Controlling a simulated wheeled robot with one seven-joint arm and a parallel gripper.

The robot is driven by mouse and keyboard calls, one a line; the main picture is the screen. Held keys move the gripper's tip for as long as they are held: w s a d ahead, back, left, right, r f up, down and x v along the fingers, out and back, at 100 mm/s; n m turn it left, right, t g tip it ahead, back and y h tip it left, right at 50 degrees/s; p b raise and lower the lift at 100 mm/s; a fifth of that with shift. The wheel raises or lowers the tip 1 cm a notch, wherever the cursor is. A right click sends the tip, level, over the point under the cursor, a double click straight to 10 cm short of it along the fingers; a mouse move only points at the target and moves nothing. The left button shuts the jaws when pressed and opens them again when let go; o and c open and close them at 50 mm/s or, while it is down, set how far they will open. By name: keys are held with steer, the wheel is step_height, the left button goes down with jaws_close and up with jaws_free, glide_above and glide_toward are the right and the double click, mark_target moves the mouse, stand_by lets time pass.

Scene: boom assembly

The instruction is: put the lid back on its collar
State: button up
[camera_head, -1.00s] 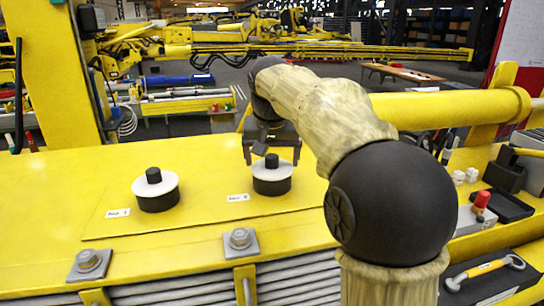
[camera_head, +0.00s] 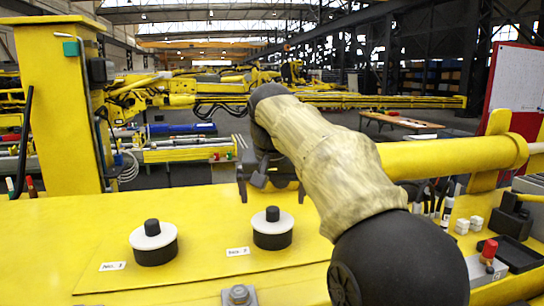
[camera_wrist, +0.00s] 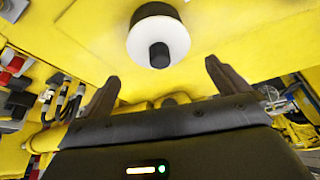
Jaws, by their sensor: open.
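Two white lids with black knobs sit level on black round collars on the yellow deck. The left lid (camera_head: 152,236) is on the left collar (camera_head: 156,255). The right lid (camera_head: 272,222) is on the right collar (camera_head: 273,240). My gripper (camera_head: 270,190) is above and behind the right lid, apart from it. In the wrist view, the open, empty fingers of my gripper (camera_wrist: 162,72) point toward a lid (camera_wrist: 158,38), apparently the right one, with its knob just beyond the gap between them.
Small labels (camera_head: 112,266) lie beside the collars. A large bolt (camera_head: 239,295) stands at the deck's front. A yellow tube (camera_head: 455,155) crosses behind my arm. A red-capped block (camera_head: 488,258) and a dark tray (camera_head: 512,252) are at the right. The deck left of the collars is clear.

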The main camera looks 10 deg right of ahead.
steer(key=p+v, duration=0.1)
steer(key=v, duration=1)
steer(key=shift+s+r, duration=0.2)
steer(key=shift+r, duration=0.1)
